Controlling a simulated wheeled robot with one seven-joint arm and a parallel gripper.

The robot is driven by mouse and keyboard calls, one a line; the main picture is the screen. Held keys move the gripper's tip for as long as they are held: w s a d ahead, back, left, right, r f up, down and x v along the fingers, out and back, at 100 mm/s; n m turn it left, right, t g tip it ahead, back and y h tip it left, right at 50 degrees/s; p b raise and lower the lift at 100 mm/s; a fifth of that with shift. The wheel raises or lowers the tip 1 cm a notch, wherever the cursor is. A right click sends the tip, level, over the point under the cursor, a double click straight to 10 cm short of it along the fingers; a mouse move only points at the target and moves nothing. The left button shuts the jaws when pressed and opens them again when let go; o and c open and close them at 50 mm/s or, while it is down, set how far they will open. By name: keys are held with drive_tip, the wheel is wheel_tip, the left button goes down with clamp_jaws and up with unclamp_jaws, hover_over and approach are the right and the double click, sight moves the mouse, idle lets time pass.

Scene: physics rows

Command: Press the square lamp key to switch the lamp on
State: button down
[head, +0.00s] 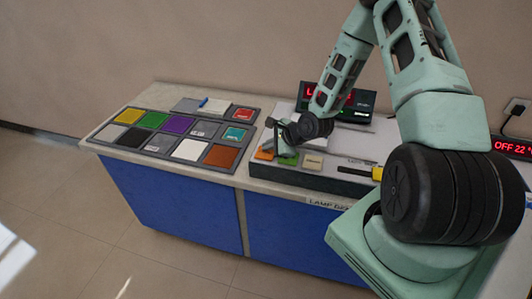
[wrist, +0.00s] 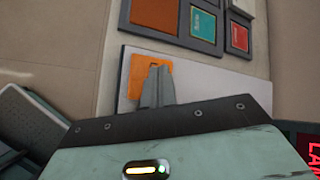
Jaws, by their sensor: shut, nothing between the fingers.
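An orange square key (head: 264,154) is at the left end of the lamp panel (head: 300,178). In the wrist view the orange key (wrist: 142,78) carries a small darker outline mark near my fingertips. My gripper (head: 279,146) is shut and empty, pointing down over the left end of the panel. In the wrist view the gripper's fingers (wrist: 157,70) overlap the key's right part. I cannot tell whether they touch it. A green key (head: 288,159) and a beige key (head: 312,162) sit to its right. The red-lettered display (head: 359,99) behind is partly hidden by my arm.
A grey tray of coloured tiles (head: 152,144) fills the counter's left side, close to the panel. A yellow-and-black item (head: 377,173) is at the panel's right. A second red display (head: 512,147) reads OFF 22. The counter's front edge has blue panels below.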

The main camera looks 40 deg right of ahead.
sight(268, 154)
drive_tip(key=shift+f, duration=0.5)
idle(0.4)
drive_tip(key=shift+r, duration=0.1)
drive_tip(key=shift+r+p, duration=0.65)
drive_tip(key=shift+r, duration=0.2)
drive_tip(key=shift+r, duration=0.1)
wheel_tip(268, 154, up, 6)
drive_tip(key=p, duration=0.5)
drive_tip(key=shift+p, duration=0.3)
